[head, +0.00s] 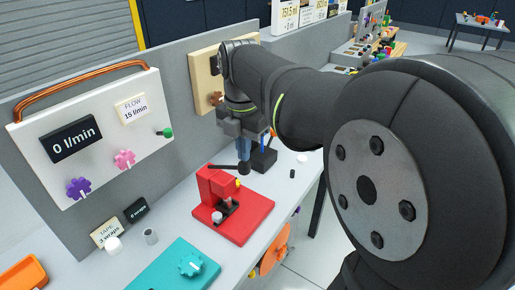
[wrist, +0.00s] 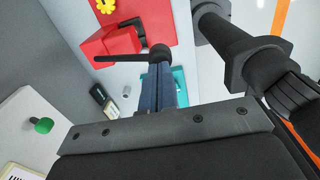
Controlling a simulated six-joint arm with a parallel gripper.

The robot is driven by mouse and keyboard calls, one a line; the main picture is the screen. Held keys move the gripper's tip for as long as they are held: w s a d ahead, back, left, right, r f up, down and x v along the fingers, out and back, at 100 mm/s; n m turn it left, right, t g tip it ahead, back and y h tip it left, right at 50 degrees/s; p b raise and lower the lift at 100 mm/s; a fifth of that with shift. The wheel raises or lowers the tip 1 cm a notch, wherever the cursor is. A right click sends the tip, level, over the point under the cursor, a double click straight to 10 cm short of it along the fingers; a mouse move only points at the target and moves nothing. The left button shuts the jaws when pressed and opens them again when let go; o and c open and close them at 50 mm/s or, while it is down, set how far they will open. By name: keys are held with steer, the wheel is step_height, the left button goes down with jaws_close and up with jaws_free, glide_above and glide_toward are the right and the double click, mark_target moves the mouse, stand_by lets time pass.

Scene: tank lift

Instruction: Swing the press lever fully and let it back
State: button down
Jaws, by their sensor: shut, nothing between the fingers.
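The red press (head: 238,213) stands on the grey bench in the middle of the head view. Its red upright block also shows at the top of the wrist view (wrist: 108,42). The black press lever (head: 224,167) sticks out sideways from the top of the block towards the right and ends in a round black knob (head: 244,168). In the wrist view the lever (wrist: 122,58) runs left to right to the knob (wrist: 160,52). My gripper (head: 243,158) points down with its blue fingers shut, tips at the knob. In the wrist view the fingertips (wrist: 164,66) overlap the knob's edge; I cannot tell whether they touch.
A white flow panel (head: 95,138) with knobs stands behind left. A teal box with a dial (head: 178,270) is in front of the press. A black block (head: 263,158) sits behind my gripper. Small caps and a grey cylinder (head: 150,236) lie on the bench.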

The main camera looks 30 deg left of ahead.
mark_target(246, 168)
steer(key=shift+f, duration=2.1)
steer(key=shift+d+f, duration=0.15)
steer(key=shift+f, duration=1)
steer(key=shift+d+f, duration=0.15)
steer(key=shift+f, duration=0.95)
steer(key=shift+r, duration=6.55)
steer(key=shift+f, duration=2.75)
